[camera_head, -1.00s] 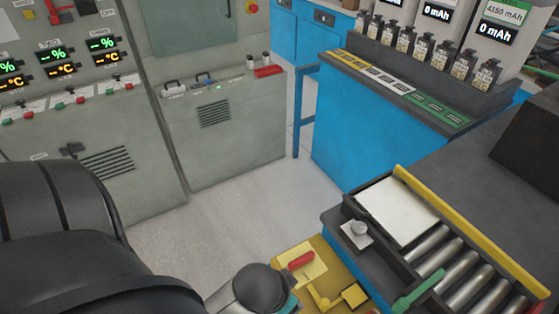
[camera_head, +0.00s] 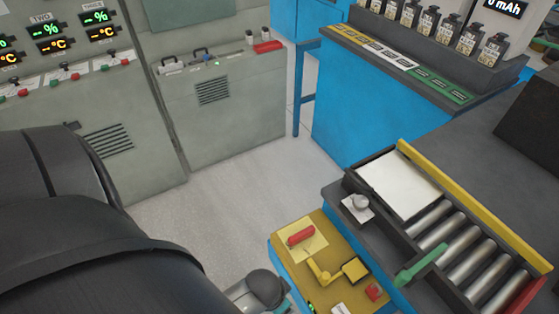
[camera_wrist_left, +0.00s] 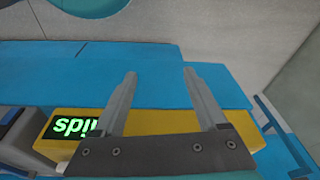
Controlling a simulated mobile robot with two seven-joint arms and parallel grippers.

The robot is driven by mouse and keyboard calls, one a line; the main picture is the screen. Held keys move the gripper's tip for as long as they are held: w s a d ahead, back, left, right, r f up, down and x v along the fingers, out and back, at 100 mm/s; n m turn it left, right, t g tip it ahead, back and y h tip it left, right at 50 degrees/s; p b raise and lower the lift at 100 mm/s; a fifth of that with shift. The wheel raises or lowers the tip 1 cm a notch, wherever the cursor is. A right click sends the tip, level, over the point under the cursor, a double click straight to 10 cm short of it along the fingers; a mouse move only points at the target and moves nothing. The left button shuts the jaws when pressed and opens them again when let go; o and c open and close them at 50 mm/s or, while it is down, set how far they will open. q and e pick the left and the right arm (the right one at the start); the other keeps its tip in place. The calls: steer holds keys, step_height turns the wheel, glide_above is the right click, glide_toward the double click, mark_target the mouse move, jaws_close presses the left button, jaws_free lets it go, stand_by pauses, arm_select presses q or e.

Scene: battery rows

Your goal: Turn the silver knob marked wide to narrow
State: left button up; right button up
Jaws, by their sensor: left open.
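A silver knob (camera_head: 360,202) sits on a small white plate at the left edge of the roller conveyor. Any marking on the plate is too small to read. My left arm comes in from the lower left, and its rounded wrist end (camera_head: 262,288) is at the bottom, below and left of the knob and apart from it. In the left wrist view my left gripper (camera_wrist_left: 158,75) is open, with nothing between its fingers. The knob does not show in that view. My right gripper is not in view.
A yellow-topped station (camera_head: 329,255) with a red handle (camera_head: 300,235) stands beside the conveyor. A green lever (camera_head: 421,264) and a yellow rail (camera_head: 470,202) border the rollers. A blue bench (camera_head: 365,125) stands behind. Grey floor lies open between cabinets and conveyor.

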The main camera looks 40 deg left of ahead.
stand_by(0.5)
arm_select(q)
step_height(320, 180, up, 25)
steer(key=n+t+h+p, duration=0.1)
steer(key=t+p, duration=0.7)
steer(key=t, duration=0.3)
glide_above(361, 202)
steer(key=s+a, duration=0.2)
steer(key=s, duration=1.3)
steer(key=x, duration=0.5)
steer(key=b+x, duration=0.1)
steer(key=x, duration=0.9)
steer(key=shift+d+f+b, duration=0.2)
steer(key=shift+d+b, duration=0.1)
jaws_close()
